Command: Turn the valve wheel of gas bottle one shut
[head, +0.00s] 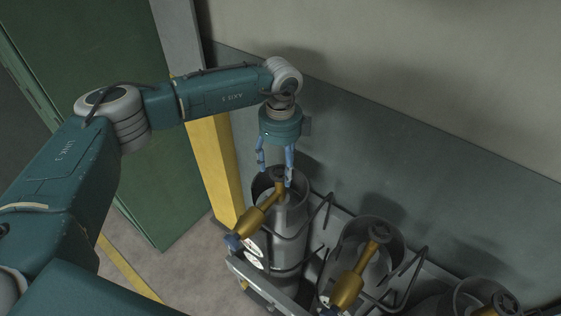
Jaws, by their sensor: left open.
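Gas bottle one is not labelled legibly. A grey gas bottle (290,222) with a collar stands at the left of the row. My right gripper is not in view.
A second bottle (387,240) with a brass valve stands to the right, and a third (457,300) is cut off at the lower right. A metal rack (245,272) holds them against the wall. A yellow post (214,165) stands close on the left.

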